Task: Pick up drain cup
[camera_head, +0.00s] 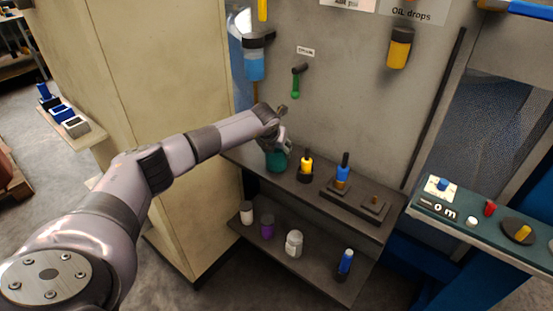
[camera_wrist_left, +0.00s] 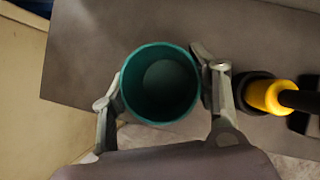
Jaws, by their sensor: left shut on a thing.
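The drain cup (camera_head: 276,161) is a teal, open-topped cup at the left end of the upper shelf in the head view. In the left wrist view the cup (camera_wrist_left: 160,84) shows from above, with its round rim and an empty-looking inside. My left gripper (camera_head: 284,146) reaches it from above. In the left wrist view the gripper's fingers (camera_wrist_left: 160,88) press on both sides of the cup, so it is shut on the cup. I cannot tell whether the cup's base touches the shelf. My right gripper is not in view.
A yellow-and-black bottle (camera_head: 306,168) stands close to the right of the cup; it also shows in the left wrist view (camera_wrist_left: 268,96). A blue-and-yellow bottle (camera_head: 343,173) stands farther right on the upper shelf (camera_head: 240,156). Several containers stand on the lower shelf (camera_head: 318,280). A cream cabinet (camera_head: 165,70) is at left.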

